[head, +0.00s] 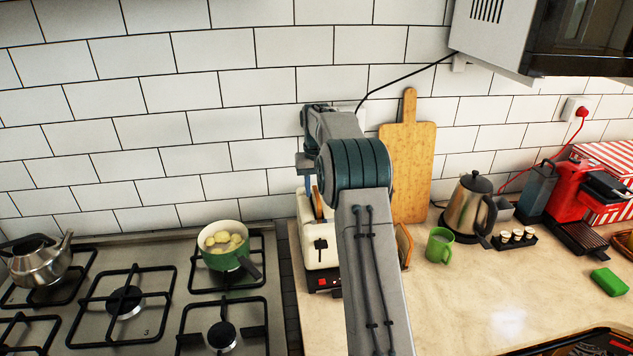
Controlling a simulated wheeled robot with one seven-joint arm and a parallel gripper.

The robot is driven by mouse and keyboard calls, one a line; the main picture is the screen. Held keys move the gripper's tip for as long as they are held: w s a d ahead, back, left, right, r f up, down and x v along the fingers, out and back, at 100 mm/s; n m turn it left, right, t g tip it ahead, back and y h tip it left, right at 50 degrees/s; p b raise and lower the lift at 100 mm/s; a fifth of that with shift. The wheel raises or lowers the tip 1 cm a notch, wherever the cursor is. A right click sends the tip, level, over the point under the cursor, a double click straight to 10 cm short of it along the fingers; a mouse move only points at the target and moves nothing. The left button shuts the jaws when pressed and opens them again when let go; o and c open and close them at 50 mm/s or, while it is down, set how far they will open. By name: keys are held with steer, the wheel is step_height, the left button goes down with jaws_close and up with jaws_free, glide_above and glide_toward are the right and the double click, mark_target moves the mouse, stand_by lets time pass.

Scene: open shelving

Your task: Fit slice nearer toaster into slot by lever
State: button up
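The cream toaster (319,256) stands on the counter just right of the stove, with its dark lever (320,246) on the near face. My arm covers its right side. My gripper (313,184) points down over the toaster's top, mostly hidden behind my arm. A brown-edged bread slice (317,203) shows upright below the gripper at the toaster's top. I cannot tell whether the fingers hold it or how deep it sits. Another bread slice (404,246) stands tilted right of my arm, its lower left part hidden. The slots are not clearly visible.
A green mug (439,245) and a steel kettle (468,208) stand to the right. A wooden cutting board (407,165) leans on the wall behind. A green pot (224,250) sits on the stove at left.

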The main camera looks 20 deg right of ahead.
step_height(320, 180, up, 12)
steer(key=s+a+r+t, duration=0.1)
steer(key=s+a+r, duration=0.4)
steer(key=s+r, duration=0.15)
steer(key=s+a+n+t, duration=0.1)
steer(key=s+a, duration=0.3)
steer(key=s, duration=0.7)
steer(key=s+a+f, duration=0.1)
steer(key=s+f, duration=0.2)
steer(key=s, duration=0.4)
steer(key=s+a+f+t, duration=0.1)
steer(key=s+a+f, duration=0.1)
steer(key=s, duration=0.6)
steer(key=s+a+f+n+t, duration=0.1)
steer(key=s+a+f, duration=0.1)
steer(key=s+f, duration=0.3)
steer(key=shift+s, duration=1.15)
step_height(320, 180, down, 4)
steer(key=b, duration=0.2)
steer(key=shift+r+b, duration=0.25)
steer(key=shift+b, duration=0.1)
